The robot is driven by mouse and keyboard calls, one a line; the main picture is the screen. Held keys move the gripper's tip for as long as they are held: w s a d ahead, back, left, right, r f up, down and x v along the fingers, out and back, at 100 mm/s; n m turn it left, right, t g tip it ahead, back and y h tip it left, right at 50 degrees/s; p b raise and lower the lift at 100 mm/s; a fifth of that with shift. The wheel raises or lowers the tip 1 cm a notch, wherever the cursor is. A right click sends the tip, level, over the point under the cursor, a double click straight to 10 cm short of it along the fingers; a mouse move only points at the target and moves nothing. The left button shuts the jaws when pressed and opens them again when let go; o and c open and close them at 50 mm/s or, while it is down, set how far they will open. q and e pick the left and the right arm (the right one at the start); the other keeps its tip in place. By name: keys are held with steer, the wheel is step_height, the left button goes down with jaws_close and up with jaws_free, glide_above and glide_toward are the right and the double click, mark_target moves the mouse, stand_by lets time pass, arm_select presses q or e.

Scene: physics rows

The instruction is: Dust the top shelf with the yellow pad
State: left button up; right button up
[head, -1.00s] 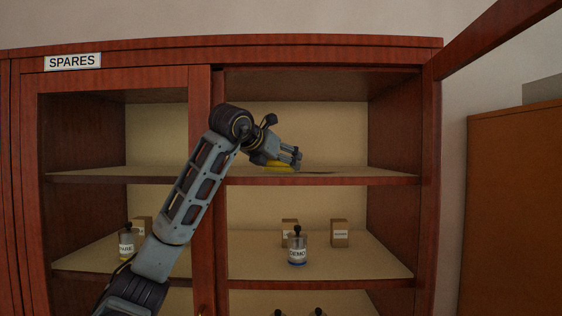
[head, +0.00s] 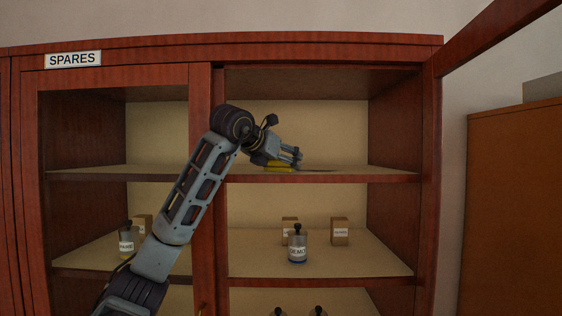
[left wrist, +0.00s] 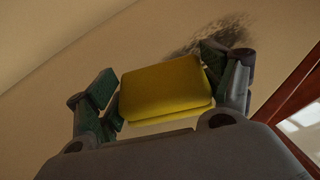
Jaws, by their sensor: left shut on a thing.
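My left gripper (head: 292,158) reaches into the right bay of the cabinet, at the top shelf (head: 385,172). It is shut on the yellow pad (head: 278,166), which lies low between the fingers, at or just above the shelf surface; I cannot tell if it touches. In the left wrist view the yellow pad (left wrist: 165,88) sits between both fingers of the gripper (left wrist: 165,92). A dark dust patch (left wrist: 215,36) shows on the shelf just beyond the pad and the right-hand finger. It also appears as a thin dark streak right of the gripper in the head view. My right gripper is out of view.
The cabinet's right door (head: 490,35) stands open. A jar marked DEMO (head: 297,245) and small boxes (head: 340,231) stand on the shelf below. Another jar (head: 126,243) stands in the left bay. The top shelf is otherwise clear. A divider post (head: 200,200) stands behind my arm.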

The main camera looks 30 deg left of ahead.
arm_select(q)
steer(key=shift+w+d+p, duration=0.45)
steer(key=shift+w+d, duration=0.1)
steer(key=shift+d, duration=0.3)
steer(key=shift+w+d+p, duration=0.4)
steer(key=shift+w+d, duration=0.1)
steer(key=shift+d, duration=0.35)
steer(key=shift+d, duration=0.1)
steer(key=shift+w+d+p, duration=0.4)
steer(key=shift+w+d, duration=0.05)
steer(key=shift+d, duration=0.3)
steer(key=shift+o, duration=0.2)
steer(key=shift+w+d+f, duration=0.15)
steer(key=shift+w+d, duration=0.3)
steer(key=shift+d, duration=0.35)
steer(key=shift+d, duration=0.1)
steer(key=shift+w+d, duration=0.6)
steer(key=shift+d, duration=0.25)
steer(key=shift+w+d, duration=0.55)
steer(key=shift+d, duration=0.3)
steer(key=shift+c, duration=0.2)
steer(key=shift+w+d+r, duration=0.15)
steer(key=shift+w+d, duration=0.4)
steer(key=shift+d, duration=0.3)
steer(key=shift+w+d+r, duration=0.1)
steer(key=shift+w+d, duration=0.4)
steer(key=shift+d, duration=0.3)
